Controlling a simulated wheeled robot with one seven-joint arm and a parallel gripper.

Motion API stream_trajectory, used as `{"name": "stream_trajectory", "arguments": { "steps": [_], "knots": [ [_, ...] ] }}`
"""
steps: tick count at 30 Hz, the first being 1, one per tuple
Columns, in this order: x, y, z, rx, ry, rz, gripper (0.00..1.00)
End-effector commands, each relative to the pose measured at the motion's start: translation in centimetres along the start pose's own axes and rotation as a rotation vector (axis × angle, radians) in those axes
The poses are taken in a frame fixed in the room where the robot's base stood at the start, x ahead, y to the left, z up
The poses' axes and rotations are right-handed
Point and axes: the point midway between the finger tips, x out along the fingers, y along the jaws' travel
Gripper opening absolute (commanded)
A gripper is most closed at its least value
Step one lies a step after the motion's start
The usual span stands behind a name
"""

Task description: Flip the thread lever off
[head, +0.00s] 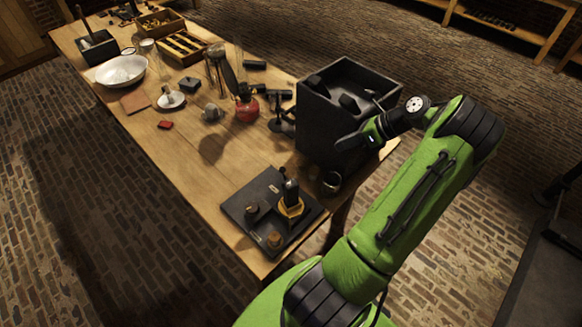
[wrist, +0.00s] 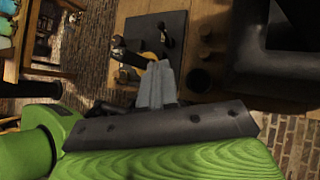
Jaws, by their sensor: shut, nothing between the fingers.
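A black board (head: 238,208) lies at the near end of the wooden table. On it stands a dark upright piece with a yellow collar (head: 291,207), which may be the thread lever; I cannot tell its on or off position. In the wrist view the board (wrist: 172,20) is beyond my fingers, and a dark lever-like piece (wrist: 127,55) shows just left of the fingertips. My gripper (head: 340,144) is shut and empty beside the dark box's near side. Its grey fingers (wrist: 157,68) meet in the wrist view and overlap part of the yellow piece. Contact cannot be told.
A tall dark open box (head: 318,127) stands right of the board, close to my gripper. A small round cup (head: 331,182) sits at its foot. A red-based burner (head: 247,108), a mug and a white bowl (head: 121,72) stand farther back.

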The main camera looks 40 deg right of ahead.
Motion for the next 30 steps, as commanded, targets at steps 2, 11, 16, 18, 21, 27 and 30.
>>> {"name": "stream_trajectory", "arguments": {
  "steps": [2,11,16,18,21,27,30],
  "knots": [
    [2.2,0.0,-0.3,0.001,0.003,0.004,0.00],
    [8.7,0.0,-0.2,0.000,0.003,0.003,0.00],
    [12.5,0.0,-0.2,-0.001,0.003,0.004,0.00],
    [14.0,0.1,-0.2,0.000,0.004,0.004,0.00],
    [16.2,0.1,-0.2,0.000,0.004,0.004,0.00],
    [19.4,0.0,-0.2,0.000,0.004,0.001,0.00],
    [20.1,0.0,-0.1,-0.001,0.002,-0.001,0.00]
  ]
}}
